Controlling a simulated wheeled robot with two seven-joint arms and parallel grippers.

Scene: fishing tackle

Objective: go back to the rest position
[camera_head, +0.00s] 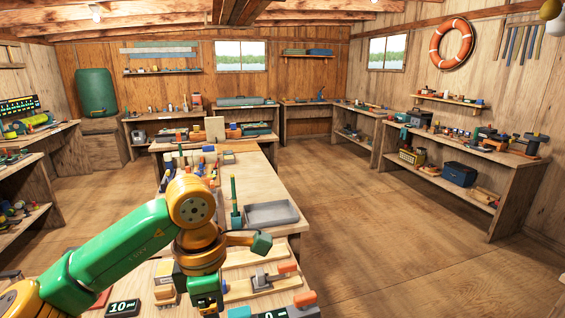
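My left arm, green and yellow, reaches in from the lower left over the front of the wooden workbench (265,175). My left gripper (235,268) hangs at its end, above the near part of the bench. Its two dark green fingertips stand wide apart, one to the right and one low down. I see nothing held between them. My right arm and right gripper are not in view.
Near the gripper are a clamp with an orange handle (288,268), a display reading 10 (122,308) and a grey tray (271,213). A green rod stands upright in a holder (236,216). Open floor (390,230) lies to the right, before a shelf bench (470,160).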

